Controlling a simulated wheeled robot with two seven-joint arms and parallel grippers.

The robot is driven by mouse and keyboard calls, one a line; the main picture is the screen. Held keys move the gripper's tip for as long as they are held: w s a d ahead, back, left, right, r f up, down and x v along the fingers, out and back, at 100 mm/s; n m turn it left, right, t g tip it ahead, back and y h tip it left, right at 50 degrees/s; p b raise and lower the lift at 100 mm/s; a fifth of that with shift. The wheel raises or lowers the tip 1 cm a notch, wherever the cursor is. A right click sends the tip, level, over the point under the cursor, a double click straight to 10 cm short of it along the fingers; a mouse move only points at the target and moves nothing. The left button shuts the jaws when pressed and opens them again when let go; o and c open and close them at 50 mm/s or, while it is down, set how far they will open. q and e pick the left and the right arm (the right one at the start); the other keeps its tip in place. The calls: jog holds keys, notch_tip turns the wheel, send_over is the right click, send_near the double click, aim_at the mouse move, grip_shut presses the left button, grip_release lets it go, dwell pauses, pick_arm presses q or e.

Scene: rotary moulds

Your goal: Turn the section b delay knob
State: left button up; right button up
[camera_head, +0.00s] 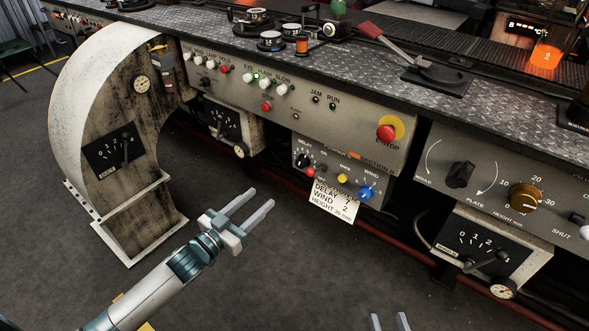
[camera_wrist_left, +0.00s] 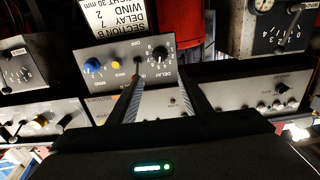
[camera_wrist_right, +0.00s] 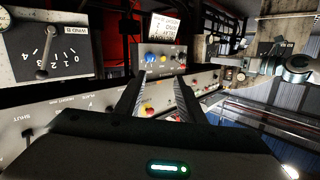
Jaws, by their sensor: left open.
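The section B panel (camera_head: 322,187) is a small grey box under the bench. Its black delay knob (camera_head: 302,160) sits at its left end, with a number scale around it; the pointer setting is too small to read. The knob also shows in the left wrist view (camera_wrist_left: 159,53), upside down, just beyond the space between the fingers. My left gripper (camera_head: 263,196) is open and empty, left of and apart from the panel. My right gripper (camera_head: 388,316) is low at the bottom edge, open and empty, away from the panel; its fingers show in the right wrist view (camera_wrist_right: 159,77).
The panel also has a yellow button (camera_head: 342,178) and a blue wind knob (camera_head: 366,193). A card (camera_head: 333,202) hangs below, reading delay 7, wind 2. The bench edge and E-stop (camera_head: 387,133) overhang above. A dark red pipe (camera_head: 405,235) runs behind. Floor before the panel is clear.

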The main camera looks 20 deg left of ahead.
aim_at(299, 165)
pick_arm(q)
jog(key=b+x, duration=0.2)
jog(key=x, duration=1.4)
jog(key=shift+f, duration=0.1)
jog(key=shift+w+d, duration=0.2)
jog(key=shift+w, duration=0.3)
pick_arm(e)
notch_tip(299, 165, up, 9)
jog(key=s+a+t+y, duration=0.1)
jog(key=t+y, duration=0.1)
jog(key=t, duration=0.3)
jog(key=shift+s+f, duration=0.15)
jog(key=shift+s, duration=0.25)
jog(key=shift+a, duration=0.1)
pick_arm(q)
jog(key=c, duration=1)
